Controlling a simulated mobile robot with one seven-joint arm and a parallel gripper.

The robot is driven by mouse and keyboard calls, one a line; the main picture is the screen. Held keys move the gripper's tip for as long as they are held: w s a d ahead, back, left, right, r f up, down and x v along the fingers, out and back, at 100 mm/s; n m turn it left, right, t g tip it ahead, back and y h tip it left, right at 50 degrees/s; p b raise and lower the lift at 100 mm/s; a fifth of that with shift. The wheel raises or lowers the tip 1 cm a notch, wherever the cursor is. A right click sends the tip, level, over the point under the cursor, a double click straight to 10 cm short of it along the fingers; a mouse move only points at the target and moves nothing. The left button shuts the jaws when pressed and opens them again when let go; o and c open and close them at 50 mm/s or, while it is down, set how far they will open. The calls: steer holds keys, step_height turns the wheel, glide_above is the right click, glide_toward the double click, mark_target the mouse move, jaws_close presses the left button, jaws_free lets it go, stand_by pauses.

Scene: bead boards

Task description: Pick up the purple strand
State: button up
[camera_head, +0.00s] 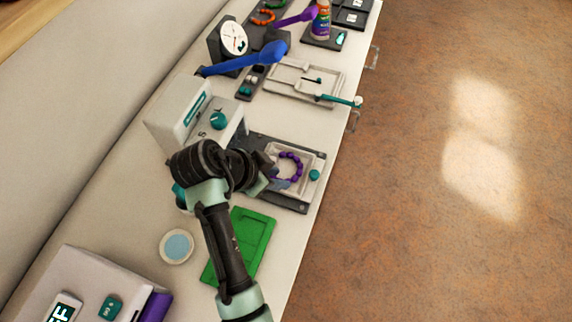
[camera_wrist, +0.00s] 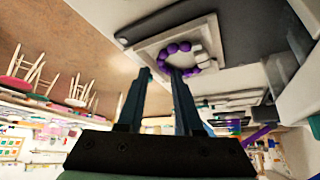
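The purple strand (camera_head: 297,166) is a ring of round purple beads, lying in a shallow pale tray (camera_head: 312,160) on a dark board. The wrist view shows its beads (camera_wrist: 172,48) curving inside the tray (camera_wrist: 142,50), with pale pieces closing part of the ring. My gripper (camera_head: 266,183) is at the strand's left side in the head view and partly covers that side of the tray. In the wrist view my gripper (camera_wrist: 161,72) has its two fingers apart, with the near beads showing just beyond and between the tips. I cannot tell whether the fingers touch the beads.
A white machine with a teal knob (camera_head: 218,120) stands behind the tray. A green tray (camera_head: 255,240) and a round dish (camera_head: 176,246) lie nearer. The counter's right edge is close.

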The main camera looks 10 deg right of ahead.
mark_target(293, 178)
steer(key=shift+x, duration=2.95)
steer(key=shift+w+d, duration=0.1)
steer(key=shift+w, duration=0.05)
jaws_close()
